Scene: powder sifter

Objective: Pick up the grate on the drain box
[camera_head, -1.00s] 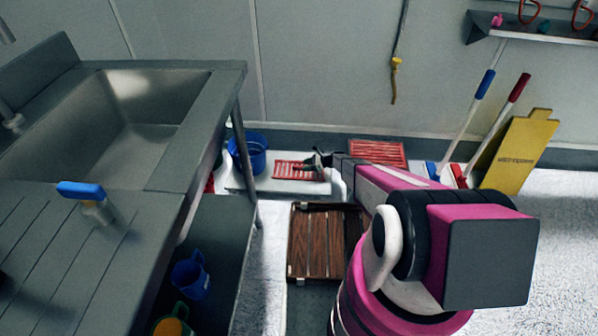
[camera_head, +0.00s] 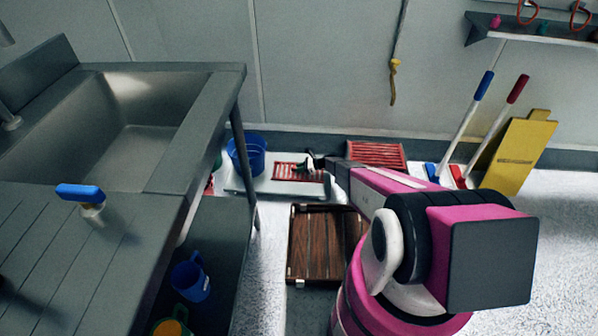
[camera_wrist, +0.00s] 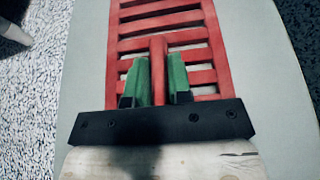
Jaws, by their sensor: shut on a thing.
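The red slatted grate (camera_head: 287,171) lies on the pale flat top of the drain box (camera_head: 262,187) on the floor, to the right of the sink bench. In the wrist view the grate (camera_wrist: 160,22) fills the upper middle, over the pale grey surface (camera_wrist: 92,70). My gripper (camera_head: 312,162) is at the right part of this grate. In the wrist view its two green fingers (camera_wrist: 161,82) are closed on either side of the grate's middle bar. Whether the grate has lifted off the box, I cannot tell.
A second red grate (camera_head: 376,155) lies by the wall to the right. A blue bucket (camera_head: 247,156) stands at the left end of the box. A brown wooden slatted rack (camera_head: 326,245) is in front. Brushes and a yellow sign (camera_head: 517,155) lean at the right.

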